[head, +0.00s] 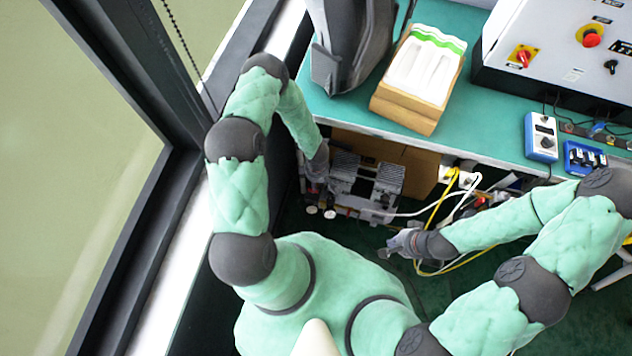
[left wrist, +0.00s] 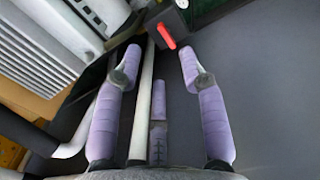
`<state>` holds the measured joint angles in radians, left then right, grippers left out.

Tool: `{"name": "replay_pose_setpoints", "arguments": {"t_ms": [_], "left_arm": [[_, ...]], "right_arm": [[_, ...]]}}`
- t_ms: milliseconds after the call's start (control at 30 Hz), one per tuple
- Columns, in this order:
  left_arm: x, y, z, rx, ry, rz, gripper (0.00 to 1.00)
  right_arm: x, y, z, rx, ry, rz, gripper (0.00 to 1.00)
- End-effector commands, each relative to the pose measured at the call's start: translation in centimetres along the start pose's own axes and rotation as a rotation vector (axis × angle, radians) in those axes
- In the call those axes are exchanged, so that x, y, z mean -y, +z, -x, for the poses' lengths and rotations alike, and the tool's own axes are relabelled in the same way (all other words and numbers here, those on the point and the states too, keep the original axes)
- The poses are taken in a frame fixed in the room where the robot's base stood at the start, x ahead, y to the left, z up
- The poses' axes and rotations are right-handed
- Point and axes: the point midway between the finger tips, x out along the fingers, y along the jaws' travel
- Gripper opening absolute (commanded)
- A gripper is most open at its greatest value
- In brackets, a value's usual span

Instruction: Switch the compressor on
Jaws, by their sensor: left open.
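The compressor (head: 365,182), with two grey ribbed blocks, stands on the floor under the bench. In the left wrist view a ribbed grey-white part of it (left wrist: 45,40) fills the upper left. A red switch (left wrist: 166,36) on a black box shows just beyond the gap between my left fingertips, apart from both. My left gripper (left wrist: 160,55) is open and empty. In the head view it (head: 318,188) reaches down at the compressor's left end, its fingers partly hidden. My right gripper (head: 388,252) hangs over the dark floor, right of and nearer than the compressor; its finger gap is unclear.
A green bench (head: 480,140) is above the compressor, bearing a cardboard box (head: 415,100), a control panel (head: 560,50) and a blue-white device (head: 541,137). Yellow and white hoses (head: 437,207) run near my right gripper. A window frame (head: 185,160) borders the left.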

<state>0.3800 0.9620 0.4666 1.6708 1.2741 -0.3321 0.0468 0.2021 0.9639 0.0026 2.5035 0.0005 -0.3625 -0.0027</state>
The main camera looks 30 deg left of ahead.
Motion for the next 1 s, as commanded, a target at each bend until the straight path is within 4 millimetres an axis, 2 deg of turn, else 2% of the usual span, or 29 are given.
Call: {"name": "replay_pose_setpoints", "arguments": {"t_ms": [100, 267, 700, 833, 1000], "left_arm": [[-0.3, -0.4, -0.4, -0.004, -0.008, 0.078, 0.41], [-0.3, -0.5, -1.7, -0.005, -0.011, 0.101, 0.41], [-0.2, -0.6, -9.0, -0.005, -0.010, 0.099, 0.41], [-0.2, -0.6, -10.4, -0.005, -0.010, 0.098, 0.41], [-0.2, -0.6, -11.2, -0.005, -0.009, 0.097, 0.41]], "right_arm": [[0.0, 0.0, 0.2, -0.001, 0.000, -0.001, 0.00], [-0.1, -0.1, -0.3, -0.001, 0.000, -0.001, 0.00], [-1.1, -0.1, -3.2, -0.001, 0.000, -0.001, 0.00], [-1.3, -0.2, -3.7, 0.000, 0.000, -0.001, 0.00], [-1.4, -0.2, -3.9, 0.000, 0.000, -0.001, 0.00]]}}
